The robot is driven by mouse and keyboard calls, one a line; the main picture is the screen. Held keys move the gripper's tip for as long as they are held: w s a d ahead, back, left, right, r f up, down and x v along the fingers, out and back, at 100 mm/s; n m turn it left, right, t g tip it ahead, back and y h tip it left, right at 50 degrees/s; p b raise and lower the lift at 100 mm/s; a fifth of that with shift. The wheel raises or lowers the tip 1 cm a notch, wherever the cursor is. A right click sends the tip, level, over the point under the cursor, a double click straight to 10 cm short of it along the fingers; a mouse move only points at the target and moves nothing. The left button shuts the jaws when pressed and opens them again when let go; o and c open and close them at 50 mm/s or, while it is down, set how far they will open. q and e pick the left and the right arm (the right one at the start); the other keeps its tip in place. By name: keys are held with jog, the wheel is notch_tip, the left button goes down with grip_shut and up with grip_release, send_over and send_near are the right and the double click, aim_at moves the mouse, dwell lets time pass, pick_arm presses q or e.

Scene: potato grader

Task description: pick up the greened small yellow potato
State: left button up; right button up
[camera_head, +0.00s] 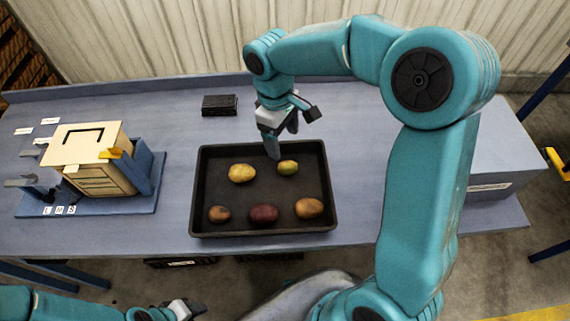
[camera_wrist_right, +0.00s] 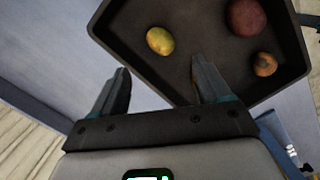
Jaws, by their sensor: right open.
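The greened small yellow potato (camera_head: 288,167) lies in the back right part of the black tray (camera_head: 195,190), with a green tint on its skin. My right gripper (camera_head: 283,140) is open and empty above the tray's back edge, just behind and a little left of that potato, not touching it. My left gripper (camera_head: 185,310) is at the bottom edge, partly cut off.
The tray also holds a larger yellow potato (camera_head: 242,173), a small brown one (camera_head: 219,214), a dark red one (camera_head: 264,214) and a larger brown one (camera_head: 309,208). A wooden box (camera_head: 88,150) stands at left. A black block (camera_head: 219,105) lies behind the tray.

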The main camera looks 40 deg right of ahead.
send_over(287, 164)
jog(key=f, duration=0.4)
jog(key=shift+a+f, duration=0.15)
jog(key=shift+a, duration=0.1)
jog(key=shift+w+d+f, duration=0.2)
jog(key=shift+f, duration=0.5)
jog(key=f, duration=0.3)
jog(key=shift+s+f+p, duration=0.25)
jog(key=shift+f+p, duration=0.05)
jog(key=shift+p, duration=0.1)
jog(key=shift+w+d+f, duration=0.1)
jog(key=shift+w+f, duration=0.05)
jog(key=shift+f, duration=0.3)
jog(key=shift+r, duration=0.1)
jog(key=shift+c, duration=0.8)
jog(key=c, duration=1)
